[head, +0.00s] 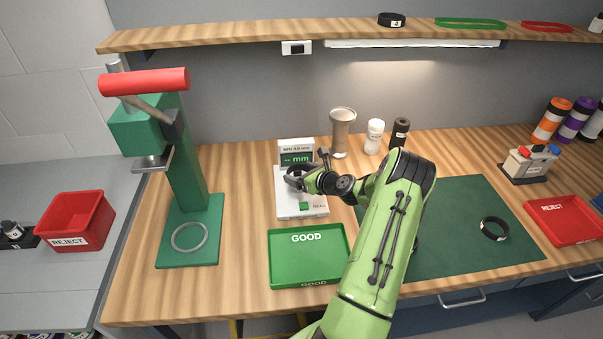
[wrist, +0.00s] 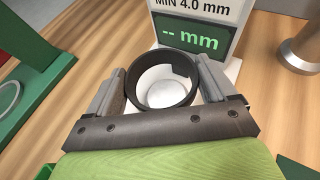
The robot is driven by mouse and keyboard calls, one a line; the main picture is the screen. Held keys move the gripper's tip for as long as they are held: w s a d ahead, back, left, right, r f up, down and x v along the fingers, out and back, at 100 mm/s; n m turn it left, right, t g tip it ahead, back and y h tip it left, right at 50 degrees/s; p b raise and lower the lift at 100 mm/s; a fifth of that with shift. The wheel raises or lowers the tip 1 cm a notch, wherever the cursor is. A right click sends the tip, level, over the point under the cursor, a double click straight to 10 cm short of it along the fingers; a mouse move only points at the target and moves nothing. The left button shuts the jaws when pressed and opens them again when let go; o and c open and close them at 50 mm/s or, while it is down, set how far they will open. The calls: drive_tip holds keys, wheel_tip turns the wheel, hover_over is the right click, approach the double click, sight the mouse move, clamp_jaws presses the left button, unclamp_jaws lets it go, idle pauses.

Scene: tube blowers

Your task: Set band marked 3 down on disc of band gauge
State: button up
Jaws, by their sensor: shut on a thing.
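My gripper (head: 297,179) is over the band gauge (head: 288,207) and shut on a black band (wrist: 137,95). The band sits between the two fingers in the wrist view, with its opening facing up. I cannot read a number on it. The gauge's pale disc (wrist: 165,86) shows through the band's opening. I cannot tell whether the band rests on the disc or is just above it. The gauge's display (wrist: 187,37) reads "-- mm", below a "MIN 4.0 mm" label.
A green GOOD tray (head: 309,268) is in front of the gauge. A green press (head: 186,200) stands left. Another black band (head: 494,229) lies on the green mat (head: 465,195). A red REJECT tray (head: 565,220) is far right. A metal cup (head: 342,133) stands behind the gauge.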

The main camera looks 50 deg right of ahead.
drive_tip(key=shift+f+b, duration=1.15)
drive_tip(key=shift+f, duration=0.8)
drive_tip(key=o, duration=0.8)
drive_tip(key=shift+o, duration=0.2)
drive_tip(key=v, duration=1.5)
drive_tip(key=shift+s+r+p, duration=0.15)
drive_tip(key=shift+s+p, duration=0.2)
drive_tip(key=shift+p, duration=0.1)
drive_tip(key=shift+a, duration=0.1)
